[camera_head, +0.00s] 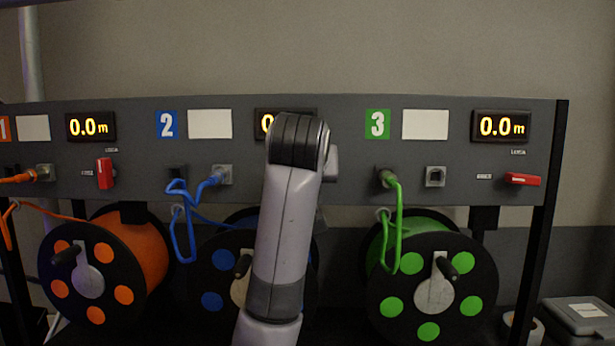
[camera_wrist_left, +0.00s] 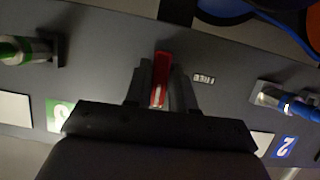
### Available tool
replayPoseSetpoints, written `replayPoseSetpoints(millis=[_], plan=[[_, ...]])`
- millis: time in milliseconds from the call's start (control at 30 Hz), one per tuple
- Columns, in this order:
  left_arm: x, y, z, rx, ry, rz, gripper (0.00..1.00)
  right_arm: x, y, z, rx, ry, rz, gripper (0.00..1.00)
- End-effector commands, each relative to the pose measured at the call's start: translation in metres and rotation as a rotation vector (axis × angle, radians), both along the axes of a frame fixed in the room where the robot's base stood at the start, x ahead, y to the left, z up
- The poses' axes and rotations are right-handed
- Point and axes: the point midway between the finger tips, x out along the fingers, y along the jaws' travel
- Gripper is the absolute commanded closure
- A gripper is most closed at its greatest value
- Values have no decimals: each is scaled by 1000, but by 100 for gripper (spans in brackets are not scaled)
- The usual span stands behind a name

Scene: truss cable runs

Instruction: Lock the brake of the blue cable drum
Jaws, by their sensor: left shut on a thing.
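The blue cable drum (camera_head: 212,301) hangs under the panel's section 2, partly hidden behind my left arm. Its red brake lever (camera_wrist_left: 161,66) is hidden by that arm in the head view. In the left wrist view the lever stands roughly upright in the picture, between the two dark fingers of my left gripper (camera_wrist_left: 160,86), which is shut on it. A small label (camera_wrist_left: 204,78), seeming to read FREE, is beside the lever. My right gripper is in neither view.
An orange drum (camera_head: 148,252) with its red lever (camera_head: 105,173) upright is at left. A green drum (camera_head: 428,305) with its lever (camera_head: 523,179) lying sideways is at right. A blue cable (camera_head: 187,230) and a green cable (camera_head: 398,220) loop below the panel on either side of my arm.

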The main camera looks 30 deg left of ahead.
Motion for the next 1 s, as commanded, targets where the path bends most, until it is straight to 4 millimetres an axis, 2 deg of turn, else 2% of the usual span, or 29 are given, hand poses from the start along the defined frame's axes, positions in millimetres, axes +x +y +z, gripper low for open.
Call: replayPoseSetpoints(millis=[667,700,733,1000], plan=[[0,-1,-2,48,34,0,100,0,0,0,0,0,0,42],[0,-1,-2,47,34,-1,63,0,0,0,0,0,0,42],[0,-1,-1,47,33,-1,55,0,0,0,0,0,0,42],[0,-1,0,47,30,-1,55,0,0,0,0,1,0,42]])
